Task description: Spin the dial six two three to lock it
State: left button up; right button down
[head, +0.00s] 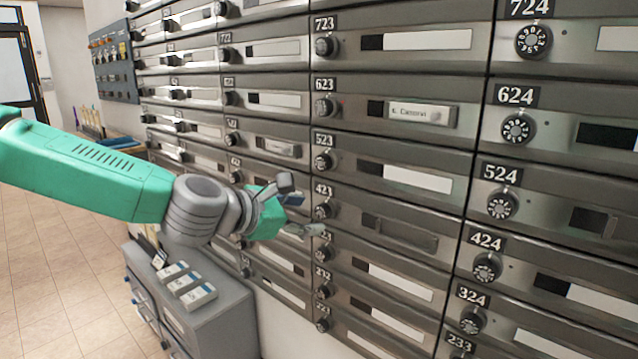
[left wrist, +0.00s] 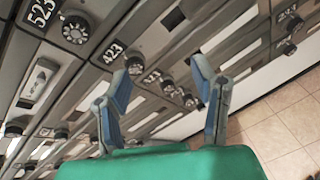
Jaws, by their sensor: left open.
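The dial beside the 623 label (head: 325,84) is a small black round knob (head: 325,107) at the left end of its mailbox door in the head view. A nameplate (head: 413,113) sits on that door. My left gripper (head: 303,208) is open and empty, below and left of the 623 dial, near the 423 row. In the left wrist view its two blue-grey fingers (left wrist: 163,80) are spread wide with nothing between them. The 523 dial (left wrist: 76,30) and the 423 label (left wrist: 108,52) show beyond them. I cannot make out the 623 dial there. My right gripper is not in view.
Rows of metal mailboxes with similar dials fill the wall, such as the 624 dial (head: 518,129). A grey cabinet (head: 215,325) with boxes on top stands below my left arm. The tiled floor (head: 50,270) at left looks clear.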

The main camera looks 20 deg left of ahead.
aim_at(320, 108)
pick_arm(q)
jog(key=w+a+r+n+t+b, duration=0.15)
jog(key=a+r+n, duration=0.25)
jog(key=r, duration=0.4)
jog(key=a+r+n+t, duration=0.3)
jog(key=r, duration=0.6)
jog(key=shift+h, duration=0.4)
jog(key=x, duration=1.3)
jog(key=shift+w+d+b, duration=0.1)
jog(key=shift+w+b, duration=0.25)
jog(key=shift+w, duration=0.05)
jog(key=c, duration=1.1)
